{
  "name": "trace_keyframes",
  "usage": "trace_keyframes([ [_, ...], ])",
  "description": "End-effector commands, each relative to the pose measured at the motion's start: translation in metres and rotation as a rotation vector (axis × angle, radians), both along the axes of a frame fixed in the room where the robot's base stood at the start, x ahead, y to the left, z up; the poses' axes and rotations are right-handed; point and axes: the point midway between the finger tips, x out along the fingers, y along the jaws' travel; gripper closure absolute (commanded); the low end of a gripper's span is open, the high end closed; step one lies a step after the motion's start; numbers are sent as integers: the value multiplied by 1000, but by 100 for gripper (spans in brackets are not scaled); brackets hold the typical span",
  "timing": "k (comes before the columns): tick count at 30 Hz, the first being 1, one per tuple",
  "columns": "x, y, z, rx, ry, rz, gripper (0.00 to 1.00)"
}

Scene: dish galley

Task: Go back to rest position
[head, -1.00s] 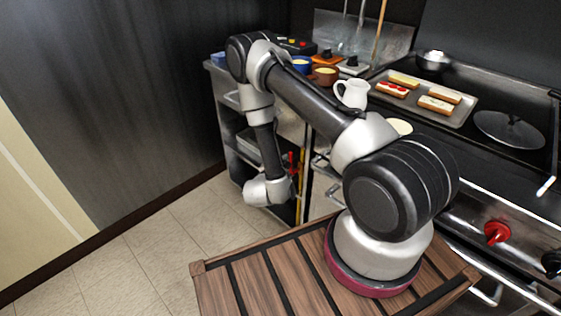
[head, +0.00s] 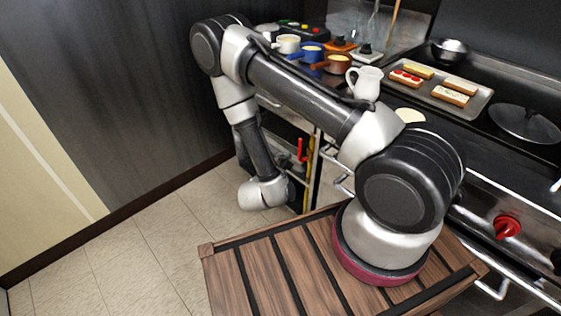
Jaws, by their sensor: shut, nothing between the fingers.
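My arm rises from its base on the slatted wooden top (head: 270,270) of my own body. It reaches up and to the left, then folds down at the elbow. Its wrist links (head: 262,192) hang low, to the left of the counter front and above the tiled floor. My gripper itself does not show in the head view; it is hidden behind the arm or out of sight.
A counter and stove stand at right, with several cups including a blue one (head: 311,52), a white jug (head: 365,82), a tray of toast slices (head: 478,99), a metal bowl (head: 448,50) and a lid (head: 526,123). A dark wall (head: 90,90) stands at left. The tiled floor (head: 130,250) is clear.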

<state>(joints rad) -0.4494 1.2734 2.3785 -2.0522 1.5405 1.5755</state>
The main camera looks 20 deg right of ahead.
Motion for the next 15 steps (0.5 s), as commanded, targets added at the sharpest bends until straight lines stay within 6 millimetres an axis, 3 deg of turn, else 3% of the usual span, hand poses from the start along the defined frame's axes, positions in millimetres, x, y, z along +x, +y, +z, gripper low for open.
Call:
trace_keyframes([
  [6, -18, 16, 6, 0, 1, 2, 100],
  [15, -22, 18, 5, -57, 58, 18, 100],
])
